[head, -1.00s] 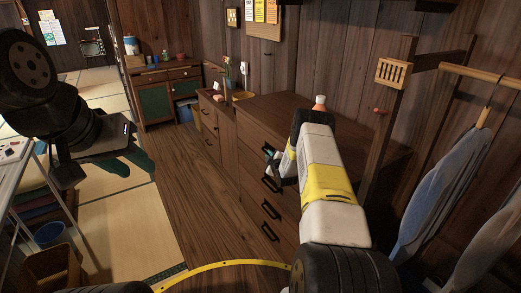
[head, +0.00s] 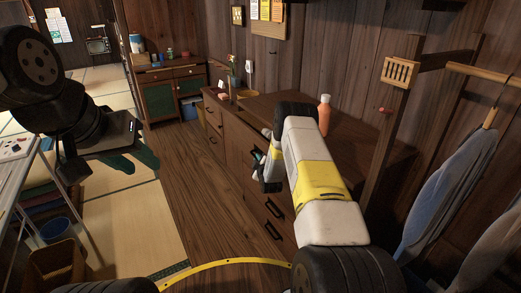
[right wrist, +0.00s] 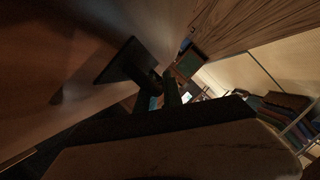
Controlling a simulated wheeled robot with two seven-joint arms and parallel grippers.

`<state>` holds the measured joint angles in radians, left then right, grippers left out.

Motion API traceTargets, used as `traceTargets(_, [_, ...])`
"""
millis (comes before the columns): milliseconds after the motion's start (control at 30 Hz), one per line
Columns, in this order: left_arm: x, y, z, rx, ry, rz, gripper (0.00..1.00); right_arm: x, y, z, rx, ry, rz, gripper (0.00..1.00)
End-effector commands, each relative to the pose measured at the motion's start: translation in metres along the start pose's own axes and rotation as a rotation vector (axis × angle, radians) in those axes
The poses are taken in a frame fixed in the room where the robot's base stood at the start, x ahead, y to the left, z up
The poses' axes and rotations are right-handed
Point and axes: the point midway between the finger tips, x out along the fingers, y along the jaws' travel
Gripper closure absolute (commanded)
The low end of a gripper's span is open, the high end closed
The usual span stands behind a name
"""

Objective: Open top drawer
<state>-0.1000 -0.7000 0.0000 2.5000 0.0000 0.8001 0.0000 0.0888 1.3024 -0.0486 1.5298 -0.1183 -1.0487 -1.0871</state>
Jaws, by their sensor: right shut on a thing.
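The dark wooden dresser (head: 237,155) stands along the right wall in the head view, with black handles on its drawer fronts. My right gripper (head: 259,165) is at the upper part of the dresser front, shut on a drawer handle. My arm and gripper hide much of the top drawer, so I cannot tell how far it is out. In the right wrist view a black handle (right wrist: 122,62) stands out from the brown front, with my dark fingertips (right wrist: 162,95) against it. My left gripper (head: 128,163), with teal fingers spread apart, is empty above the tatami at left.
An orange bottle (head: 324,115) stands on the dresser top. A cabinet with green doors (head: 175,95) stands at the back. A white rack (head: 25,165), a blue bin (head: 55,230) and a brown box (head: 58,265) are at left. The wooden floor (head: 185,210) before the dresser is clear.

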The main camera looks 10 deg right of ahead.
Motion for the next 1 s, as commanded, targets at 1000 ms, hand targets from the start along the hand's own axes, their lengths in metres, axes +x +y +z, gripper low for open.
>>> traceTargets(1000, [0.0,0.0,0.0,0.0,0.0,0.0,0.64,-0.058,-0.108,-0.144,-0.001,0.0,-0.003,1.0])
